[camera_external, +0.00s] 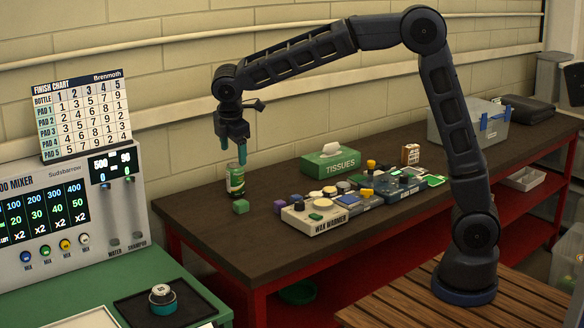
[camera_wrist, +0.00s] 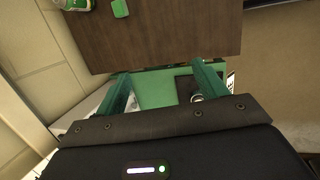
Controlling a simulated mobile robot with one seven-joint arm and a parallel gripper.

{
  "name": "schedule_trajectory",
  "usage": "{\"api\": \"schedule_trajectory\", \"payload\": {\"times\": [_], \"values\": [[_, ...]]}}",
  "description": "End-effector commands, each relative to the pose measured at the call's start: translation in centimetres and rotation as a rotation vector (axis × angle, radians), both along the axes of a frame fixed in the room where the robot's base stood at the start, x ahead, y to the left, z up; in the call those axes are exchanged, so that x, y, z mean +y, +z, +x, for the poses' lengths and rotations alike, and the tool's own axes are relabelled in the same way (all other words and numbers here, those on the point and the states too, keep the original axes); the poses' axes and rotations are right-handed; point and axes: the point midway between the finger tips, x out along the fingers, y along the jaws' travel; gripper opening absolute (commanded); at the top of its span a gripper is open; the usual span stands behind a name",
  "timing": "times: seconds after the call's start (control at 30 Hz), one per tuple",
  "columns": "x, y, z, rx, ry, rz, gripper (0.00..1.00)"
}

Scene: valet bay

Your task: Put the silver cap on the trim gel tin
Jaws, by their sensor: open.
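A green and white can (camera_external: 235,181) stands upright on the brown bench. My gripper (camera_external: 232,153) is open and empty just above and behind this can; its fingers also frame the wrist view (camera_wrist: 160,70).
A green block (camera_external: 241,206) lies beside the can. A wax warmer (camera_external: 318,222), several small jars and blocks, and a tissue box (camera_external: 331,164) stand to the right. The mixer (camera_external: 65,215) stands left. The bench (camera_external: 190,205) is clear left of the can.

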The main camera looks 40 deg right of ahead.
Motion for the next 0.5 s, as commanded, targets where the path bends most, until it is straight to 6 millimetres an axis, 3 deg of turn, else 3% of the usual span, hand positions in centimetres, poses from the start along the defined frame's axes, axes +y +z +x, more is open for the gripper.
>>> {"api": "schedule_trajectory", "payload": {"times": [0.03, 0.1, 0.27, 0.5], "values": [[-2.5, 1.2, -0.3, -0.01, -0.053, 0.019, 0.71], [-5.5, 2.4, -0.9, -0.024, -0.124, 0.046, 0.71], [-11.9, 4.6, -2.9, -0.052, -0.286, 0.107, 0.71], [-20.8, 6.7, -7.1, -0.098, -0.532, 0.201, 0.71]]}}
